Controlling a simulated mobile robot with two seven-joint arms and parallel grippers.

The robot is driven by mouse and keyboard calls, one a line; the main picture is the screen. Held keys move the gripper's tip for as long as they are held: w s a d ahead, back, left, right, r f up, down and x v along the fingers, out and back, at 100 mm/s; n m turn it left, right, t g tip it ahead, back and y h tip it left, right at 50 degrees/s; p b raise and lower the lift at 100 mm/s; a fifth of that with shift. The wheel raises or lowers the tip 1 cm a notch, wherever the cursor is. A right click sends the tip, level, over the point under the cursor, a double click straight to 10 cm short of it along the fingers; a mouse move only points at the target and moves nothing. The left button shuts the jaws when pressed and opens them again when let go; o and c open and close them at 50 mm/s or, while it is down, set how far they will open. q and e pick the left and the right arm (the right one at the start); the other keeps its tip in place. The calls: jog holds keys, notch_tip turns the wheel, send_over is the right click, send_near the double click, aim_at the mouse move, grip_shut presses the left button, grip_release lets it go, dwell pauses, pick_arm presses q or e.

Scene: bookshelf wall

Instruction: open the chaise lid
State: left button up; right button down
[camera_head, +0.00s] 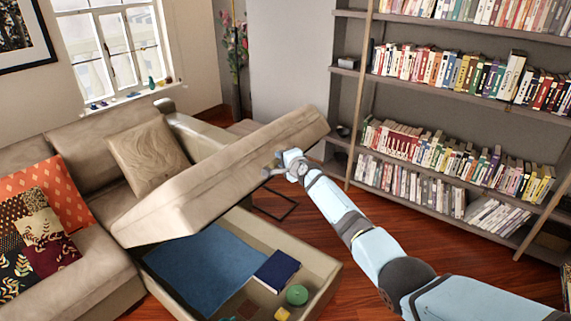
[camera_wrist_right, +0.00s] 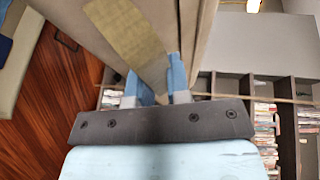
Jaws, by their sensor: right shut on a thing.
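The chaise lid (camera_head: 222,182) is a thick beige cushion panel, raised and tilted over the open chaise storage box (camera_head: 325,272). Its right side is lifted highest. Inside the box lie a blue cloth (camera_head: 205,265), a dark blue book (camera_head: 277,270), a green round thing (camera_head: 297,294) and a yellow thing (camera_head: 282,314). My left gripper is not in view.
A beige sofa (camera_head: 85,265) with a beige pillow (camera_head: 147,155) and patterned cushions (camera_head: 45,195) stands at the left. A tall bookshelf (camera_head: 450,120) with a leaning ladder (camera_head: 361,90) stands at the right. Wooden floor (camera_head: 420,235) is clear between chaise and shelf.

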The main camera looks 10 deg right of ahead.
jog(key=c, duration=1.4)
grip_release()
jog(key=shift+s, duration=0.15)
jog(key=shift+s+d+p, duration=0.1)
jog(key=shift+s+p, duration=0.1)
jog(key=shift+p, duration=0.2)
jog(key=p+v, duration=0.1)
jog(key=v, duration=1.2)
jog(key=shift+r, duration=0.25)
